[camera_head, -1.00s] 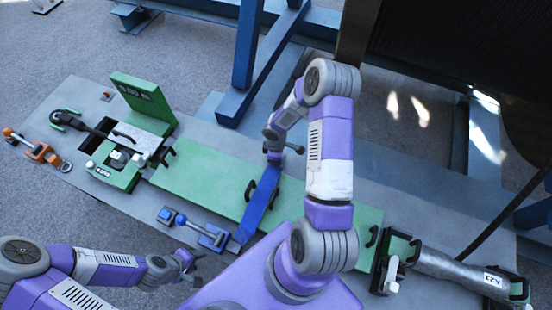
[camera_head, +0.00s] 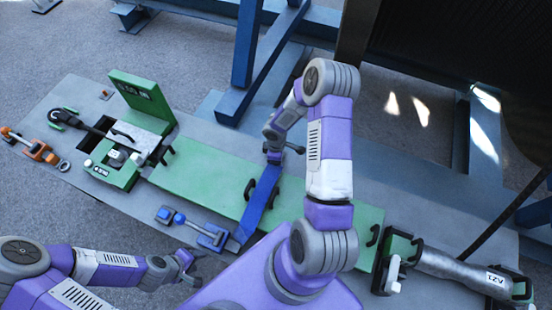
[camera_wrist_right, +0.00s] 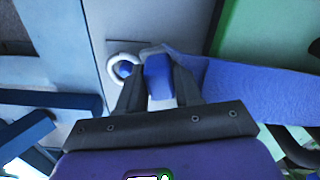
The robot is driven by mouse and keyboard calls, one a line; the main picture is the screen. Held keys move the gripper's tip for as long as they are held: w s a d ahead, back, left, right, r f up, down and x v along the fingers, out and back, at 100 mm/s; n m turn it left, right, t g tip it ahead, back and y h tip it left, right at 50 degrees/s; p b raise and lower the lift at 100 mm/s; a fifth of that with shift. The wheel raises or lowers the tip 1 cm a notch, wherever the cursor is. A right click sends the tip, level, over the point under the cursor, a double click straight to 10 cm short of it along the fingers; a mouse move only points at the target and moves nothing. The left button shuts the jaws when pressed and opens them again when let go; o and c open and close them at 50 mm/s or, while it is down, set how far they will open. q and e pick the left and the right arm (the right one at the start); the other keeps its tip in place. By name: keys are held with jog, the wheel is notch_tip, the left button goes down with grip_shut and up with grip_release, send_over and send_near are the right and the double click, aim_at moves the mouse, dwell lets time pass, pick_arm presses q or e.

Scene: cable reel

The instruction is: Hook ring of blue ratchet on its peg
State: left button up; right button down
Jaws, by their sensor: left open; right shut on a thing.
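The blue strap (camera_head: 262,195) runs across the green cover to the blue ratchet (camera_head: 210,236) at the plate's near edge. My right gripper (camera_wrist_right: 157,90) is shut on the blue end piece (camera_wrist_right: 158,78) at the strap's far end. In the right wrist view a pale ring (camera_wrist_right: 113,62) beside the jaws has the blue peg (camera_wrist_right: 125,69) showing inside its opening. I cannot tell how far the ring sits down the peg. In the head view my right arm mostly hides this spot. My left gripper (camera_head: 192,265) is open and empty, near the plate's front edge.
The green cover (camera_head: 205,178) has black handles. An orange ratchet (camera_head: 35,150) lies at the plate's left end. Blue steel beams (camera_head: 245,45) stand behind my right gripper.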

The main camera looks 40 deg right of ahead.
jog(key=shift+f+b, duration=0.55)
jog(key=shift+b, duration=0.1)
dwell(0.3)
jog(key=c, duration=0.7)
grip_release()
jog(key=shift+r, duration=0.1)
jog(key=shift+a+r+p, duration=0.1)
jog(key=shift+r+p, duration=0.55)
jog(key=shift+r, duration=3.1)
jog(key=shift+r, duration=0.1)
